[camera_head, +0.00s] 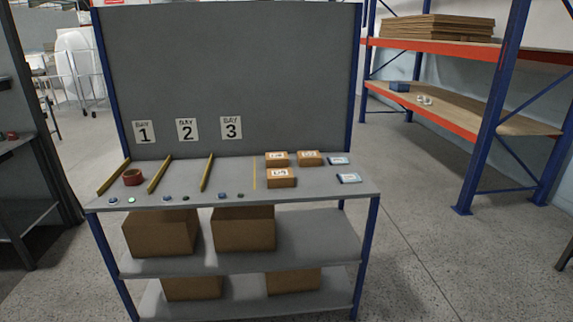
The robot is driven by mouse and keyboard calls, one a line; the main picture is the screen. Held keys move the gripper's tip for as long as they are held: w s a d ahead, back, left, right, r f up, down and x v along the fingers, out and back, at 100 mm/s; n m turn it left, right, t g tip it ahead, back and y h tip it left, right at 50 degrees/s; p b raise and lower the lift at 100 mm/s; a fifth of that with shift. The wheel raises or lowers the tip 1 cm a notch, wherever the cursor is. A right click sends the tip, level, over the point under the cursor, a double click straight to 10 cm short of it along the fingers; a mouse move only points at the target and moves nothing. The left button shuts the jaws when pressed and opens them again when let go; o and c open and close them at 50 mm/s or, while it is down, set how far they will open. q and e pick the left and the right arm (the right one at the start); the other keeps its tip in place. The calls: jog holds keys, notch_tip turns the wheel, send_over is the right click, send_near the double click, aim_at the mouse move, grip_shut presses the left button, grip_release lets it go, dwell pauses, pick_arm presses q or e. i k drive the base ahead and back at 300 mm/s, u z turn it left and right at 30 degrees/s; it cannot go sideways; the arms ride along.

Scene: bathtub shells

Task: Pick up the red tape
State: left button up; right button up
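A roll of red tape (132,177) sits on the grey bench top (330,193) at its left end. It lies in the bay under the "1" sign (144,132), between two yellow divider strips, apart from both. Neither of my grippers shows in the head view.
Yellow dividers (159,175) split the bench top. Small buttons line its front edge. Small cardboard boxes (281,178) and blue-white packs (348,178) sit at its right. Larger boxes (244,228) fill the shelves below. A blue-orange rack (487,125) stands right.

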aim_at(133, 177)
jog(key=z, duration=0.35)
jog(key=i, duration=1.4)
jog(key=u, duration=1.2)
jog(key=k, duration=1.3)
jog(key=u, duration=0.3)
jog(key=i, duration=0.7)
jog(key=u, duration=0.65)
